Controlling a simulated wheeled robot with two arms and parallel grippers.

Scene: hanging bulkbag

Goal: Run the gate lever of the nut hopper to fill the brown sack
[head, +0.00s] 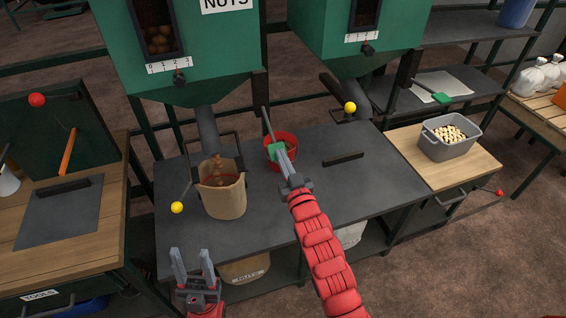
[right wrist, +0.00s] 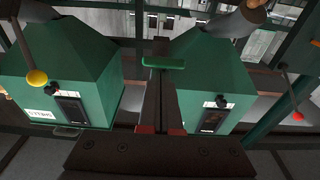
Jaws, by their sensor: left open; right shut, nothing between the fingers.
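The green nut hopper (head: 195,75) stands at the back, with nuts behind its window. Its grey spout (head: 207,128) points down at the open brown sack (head: 222,197), which stands upright on the dark bench. A column of brown nuts (head: 217,170) shows between the spout and the sack; the fill level inside is hard to tell. The gate lever's green grip (head: 277,151) is at the tips of my right gripper (head: 287,168), which is shut and empty; the grip also shows in the right wrist view (right wrist: 163,62). Contact is unclear. My left gripper (head: 193,266) is open and empty, in front of the sack.
A second green hopper (head: 360,50) is to the right. Yellow-knobbed levers (head: 177,207) stick out near the bench. A dark bar (head: 343,159) lies on the bench. A grey bin (head: 448,142) stands on the right side table.

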